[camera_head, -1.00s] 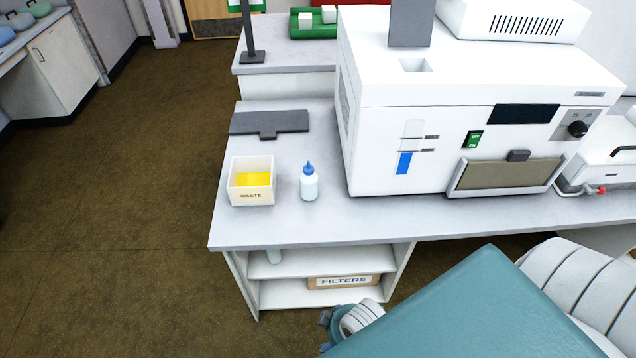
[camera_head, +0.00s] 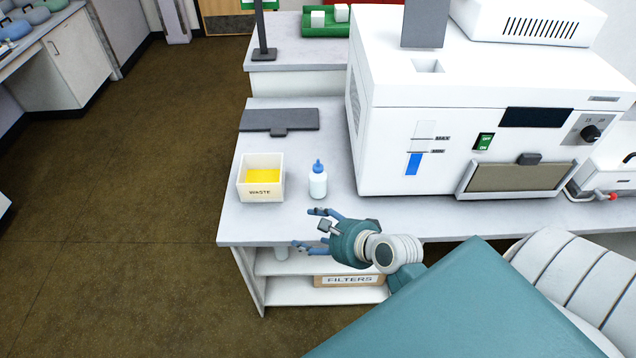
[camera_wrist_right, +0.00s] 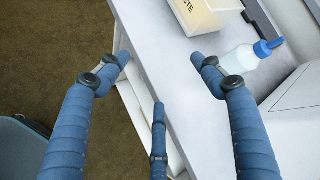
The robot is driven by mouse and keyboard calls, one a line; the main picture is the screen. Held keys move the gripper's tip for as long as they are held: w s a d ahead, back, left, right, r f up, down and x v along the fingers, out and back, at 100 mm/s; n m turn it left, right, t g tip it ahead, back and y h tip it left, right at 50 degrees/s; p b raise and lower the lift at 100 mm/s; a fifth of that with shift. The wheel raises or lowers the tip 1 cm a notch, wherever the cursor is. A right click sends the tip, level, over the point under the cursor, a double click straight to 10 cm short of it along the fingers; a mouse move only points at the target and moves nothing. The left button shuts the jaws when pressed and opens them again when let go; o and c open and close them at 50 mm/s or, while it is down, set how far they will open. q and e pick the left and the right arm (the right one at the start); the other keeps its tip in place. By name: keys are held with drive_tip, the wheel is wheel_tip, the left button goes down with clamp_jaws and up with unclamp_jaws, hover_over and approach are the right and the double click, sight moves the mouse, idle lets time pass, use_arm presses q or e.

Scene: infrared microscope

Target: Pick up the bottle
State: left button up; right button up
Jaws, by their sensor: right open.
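The bottle (camera_head: 318,181) is small and white with a blue cap and nozzle. It stands upright on the grey bench top, between the waste box and the large white machine. My right gripper (camera_head: 308,229) is open and empty at the bench's front edge, on the near side of the bottle and apart from it. In the right wrist view the bottle (camera_wrist_right: 243,59) shows at the upper right, just beyond the right-hand finger of my open right gripper (camera_wrist_right: 160,85). My left gripper is not in view.
The waste box (camera_head: 261,193), with a yellow inside, stands left of the bottle. The white machine (camera_head: 440,150) stands to its right. A dark flat plate (camera_head: 279,119) lies behind. A filters box (camera_head: 349,281) is on the shelf below. Bare bench top (camera_head: 240,230) lies in front of the waste box.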

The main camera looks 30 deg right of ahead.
sight(319, 186)
drive_tip(key=w+d+m+t+h, duration=0.1)
drive_tip(key=w+d+m, duration=0.2)
drive_tip(key=m, duration=0.1)
drive_tip(key=w+d+m+t+h, duration=0.1)
drive_tip(key=w+d+m, duration=0.2)
drive_tip(key=d+m, duration=0.1)
drive_tip(key=w+d+m+t, duration=0.1)
drive_tip(key=w+d+m, duration=0.2)
drive_tip(key=m, duration=0.3)
drive_tip(key=shift+w+d+f+t+h, duration=0.2)
drive_tip(key=shift+w+t+h, duration=0.1)
drive_tip(key=shift+h, duration=0.1)
drive_tip(key=x, duration=0.5)
drive_tip(key=shift+w+f, duration=0.2)
drive_tip(key=shift+f, duration=0.2)
drive_tip(key=shift+s, duration=0.1)
drive_tip(key=shift+r, duration=0.1)
drive_tip(key=c, duration=1.1)
drive_tip(key=shift+a, duration=0.1)
